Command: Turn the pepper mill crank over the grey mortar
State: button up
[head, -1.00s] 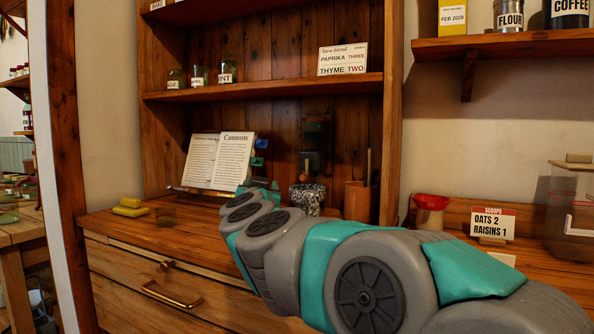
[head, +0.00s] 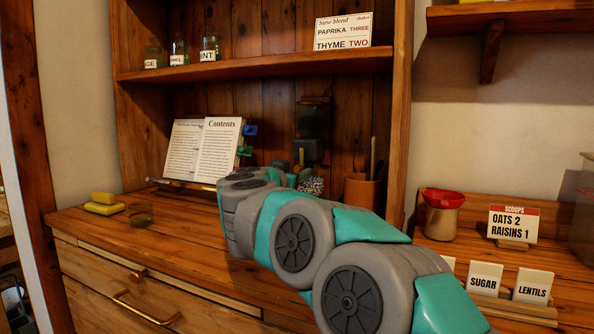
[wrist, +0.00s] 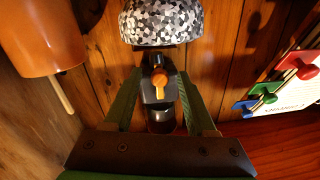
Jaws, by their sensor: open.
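The pepper mill (head: 308,150) is a dark body with a glass-like top at the back wall of the shelving. In the wrist view, which is upside down, the black mill (wrist: 160,62) carries an orange hub with a short yellow crank (wrist: 160,96). The mortar, speckled grey, black and white (wrist: 162,22), lies at the top there, so below the mill. In the head view the mortar (head: 312,186) is partly hidden by my arm. My gripper (wrist: 158,88) is open, its green fingers on either side of the crank. I cannot tell whether they touch it.
A terracotta pot (head: 362,190) with utensils stands right of the mortar. An open book (head: 205,150) with coloured tabs stands left. A shelf (head: 250,68) runs above.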

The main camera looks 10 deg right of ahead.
jog(key=shift+w+d, duration=0.45)
jog(key=shift+w, duration=0.15)
jog(key=shift+c, duration=0.3)
grip_shut()
